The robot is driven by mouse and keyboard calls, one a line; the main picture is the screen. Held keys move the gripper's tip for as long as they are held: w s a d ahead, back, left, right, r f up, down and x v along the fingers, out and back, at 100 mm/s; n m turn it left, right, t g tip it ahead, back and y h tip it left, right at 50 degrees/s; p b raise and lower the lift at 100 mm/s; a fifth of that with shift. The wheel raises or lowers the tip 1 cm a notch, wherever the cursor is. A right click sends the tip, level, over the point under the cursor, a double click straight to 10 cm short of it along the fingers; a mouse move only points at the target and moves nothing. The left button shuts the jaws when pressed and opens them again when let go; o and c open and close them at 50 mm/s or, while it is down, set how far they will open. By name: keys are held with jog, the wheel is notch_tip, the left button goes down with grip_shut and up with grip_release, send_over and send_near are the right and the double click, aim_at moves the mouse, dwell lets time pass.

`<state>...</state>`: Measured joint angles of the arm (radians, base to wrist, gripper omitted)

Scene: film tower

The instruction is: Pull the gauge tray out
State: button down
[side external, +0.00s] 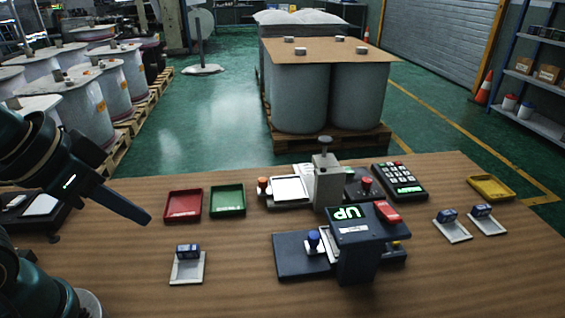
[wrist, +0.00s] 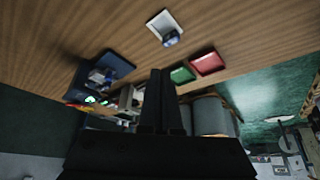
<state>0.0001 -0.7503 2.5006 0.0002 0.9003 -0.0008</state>
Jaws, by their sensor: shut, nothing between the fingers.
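The gauge's base also shows in the wrist view (wrist: 118,66). My gripper (side external: 147,220) is shut and empty above the table's left part, well left of the gauge. Its fingers (wrist: 160,72) are together in the wrist view.
A grey press (side external: 328,180) stands behind the gauge, with a keypad (side external: 399,180) to its right. Red (side external: 183,205) and green (side external: 227,200) trays lie left of it. A pale tray with a blue block (side external: 187,265) lies between my gripper and the gauge.

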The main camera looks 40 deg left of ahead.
dwell(0.3)
jog(key=c, duration=0.8)
grip_release()
jog(key=shift+o, duration=0.6)
jog(key=w+d+r+m+t+h, duration=0.1)
jog(key=w+d+r+m, duration=0.1)
jog(key=w+r, duration=0.3)
jog(key=shift+w+d+m+t, duration=0.25)
jog(key=shift+w+m, duration=0.25)
jog(key=shift+w, duration=0.6)
jog(key=m+g+h, duration=0.2)
jog(key=m+g, duration=0.2)
send_over(314, 235)
jog(key=s+a, duration=0.2)
jog(key=shift+t, duration=0.25)
notch_tip(314, 235, down, 13)
jog(key=shift+w+d+r, duration=0.1)
jog(key=shift+w+d, duration=0.05)
jog(key=shift+d+f, duration=0.15)
jog(key=shift+f, duration=0.2)
jog(key=shift+x, duration=2.15)
